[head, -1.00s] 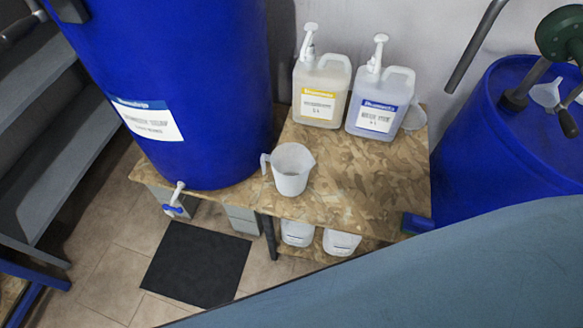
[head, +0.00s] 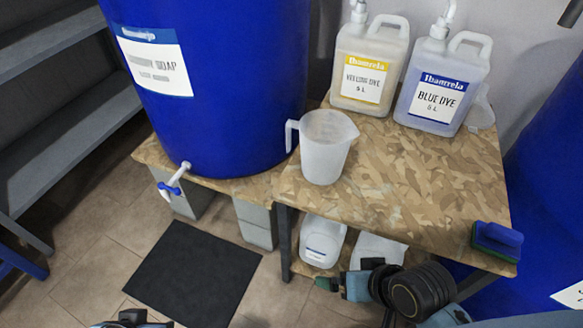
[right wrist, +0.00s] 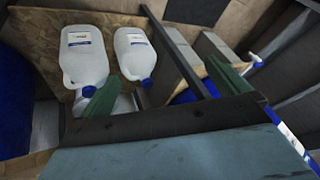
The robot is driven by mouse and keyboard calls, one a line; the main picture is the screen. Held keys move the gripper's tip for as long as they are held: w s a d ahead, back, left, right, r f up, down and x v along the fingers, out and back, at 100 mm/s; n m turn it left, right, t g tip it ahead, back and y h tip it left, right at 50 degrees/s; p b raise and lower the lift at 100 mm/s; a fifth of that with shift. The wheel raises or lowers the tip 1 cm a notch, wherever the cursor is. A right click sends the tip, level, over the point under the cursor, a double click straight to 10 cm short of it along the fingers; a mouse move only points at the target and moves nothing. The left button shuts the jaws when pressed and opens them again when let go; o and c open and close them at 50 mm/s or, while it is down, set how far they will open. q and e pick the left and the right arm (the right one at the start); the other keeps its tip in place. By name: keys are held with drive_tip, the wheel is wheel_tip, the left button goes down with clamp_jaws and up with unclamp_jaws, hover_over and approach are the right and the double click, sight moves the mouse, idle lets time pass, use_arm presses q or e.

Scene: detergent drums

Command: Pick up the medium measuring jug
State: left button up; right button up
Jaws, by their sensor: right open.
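The measuring jug (head: 325,150) is translucent white, with its handle to the left and its spout to the right. It stands upright on the patterned wooden table, beside the blue drum, and looks empty. My right gripper (right wrist: 165,92) is open and empty, its two green fingers wide apart in the right wrist view. In the head view the right arm is low in front of the table, below and to the right of the jug and not touching it. A dark part of mine shows at the bottom left edge; no left fingers can be made out.
A blue soap drum (head: 215,90) with a tap stands left of the jug. Yellow dye (head: 368,65) and blue dye (head: 440,85) bottles stand behind it. A blue-green sponge (head: 497,240) lies at the right edge. White containers (head: 322,240) sit below; the table's right middle is clear.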

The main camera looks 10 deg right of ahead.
drive_tip(key=w+a+r+m+t+y, duration=0.3)
drive_tip(key=w+a+m, duration=0.1)
drive_tip(key=a+m, duration=0.15)
drive_tip(key=m+t+h, duration=0.5)
drive_tip(key=m+t, duration=0.5)
drive_tip(key=m, duration=1.7)
approach(330, 174)
drive_tip(key=shift+w+a+r+n, duration=0.25)
drive_tip(key=shift+w+a+r, duration=0.1)
drive_tip(key=shift+w+a, duration=0.25)
drive_tip(key=shift+w+d+m, duration=0.15)
drive_tip(key=shift+d+m, duration=0.2)
drive_tip(key=shift+m, duration=0.25)
drive_tip(key=w, duration=0.7)
drive_tip(key=shift+f, duration=0.1)
drive_tip(key=shift+w, duration=0.45)
drive_tip(key=w, duration=0.4)
drive_tip(key=shift+w, duration=0.65)
drive_tip(key=c, duration=0.7)
use_arm(q)
drive_tip(key=w+d+r+t+h, duration=0.1)
drive_tip(key=w+d+r+t, duration=0.2)
drive_tip(key=w+r+t, duration=0.2)
wheel_tip(330, 174, up, 2)
drive_tip(key=shift+w+h, duration=0.3)
drive_tip(key=shift+w, duration=0.5)
drive_tip(key=shift+s, duration=0.1)
